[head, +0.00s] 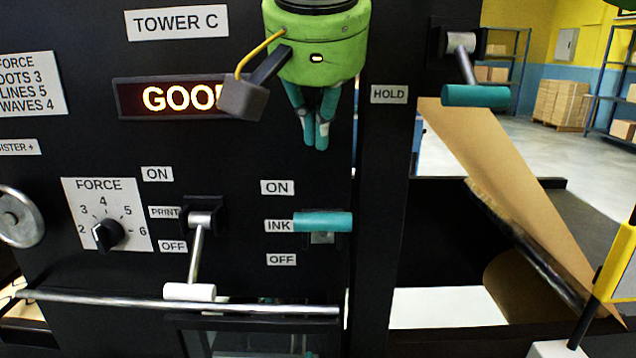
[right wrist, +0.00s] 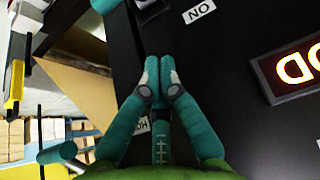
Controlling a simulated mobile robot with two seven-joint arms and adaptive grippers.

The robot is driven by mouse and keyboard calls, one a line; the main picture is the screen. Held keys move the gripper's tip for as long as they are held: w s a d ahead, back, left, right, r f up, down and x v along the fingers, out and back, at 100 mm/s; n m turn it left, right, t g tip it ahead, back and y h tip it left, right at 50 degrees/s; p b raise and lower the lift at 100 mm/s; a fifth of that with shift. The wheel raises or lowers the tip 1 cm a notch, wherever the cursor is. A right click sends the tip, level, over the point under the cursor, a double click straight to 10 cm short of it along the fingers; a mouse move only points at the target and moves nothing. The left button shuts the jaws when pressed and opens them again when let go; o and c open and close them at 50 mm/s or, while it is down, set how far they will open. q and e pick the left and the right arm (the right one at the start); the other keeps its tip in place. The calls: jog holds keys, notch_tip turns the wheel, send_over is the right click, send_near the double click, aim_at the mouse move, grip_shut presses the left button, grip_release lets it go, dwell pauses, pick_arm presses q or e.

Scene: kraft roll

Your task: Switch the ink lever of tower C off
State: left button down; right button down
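The ink lever (head: 322,222) has a teal bar handle on the black panel of tower C. Its handle is level with the INK label, between the ON label (head: 277,187) above and the OFF label (head: 281,259) below. My right gripper (head: 314,144) hangs above the ink lever, apart from it. Its teal fingers are together with nothing between them; the right wrist view shows the fingertips (right wrist: 158,82) touching. A teal piece at the top edge of that view is cut off, and I cannot tell whether it is this lever. My left gripper is not in view.
The print lever (head: 195,255), with a white handle pointing down, is left of the ink lever. A metal bar (head: 180,304) crosses below. The hold lever (head: 475,95) is upper right, near a brown paper web (head: 510,180). A yellow object (head: 615,262) stands at right.

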aim_at(323, 227)
jog(key=x, duration=0.4)
jog(key=shift+s+f, duration=0.95)
jog(key=shift+f, duration=0.05)
jog(key=shift+s+f, duration=0.25)
jog(key=shift+s, duration=0.3)
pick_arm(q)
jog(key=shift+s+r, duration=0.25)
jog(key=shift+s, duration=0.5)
pick_arm(e)
jog(key=shift+f, duration=0.15)
jog(key=shift+w, duration=0.15)
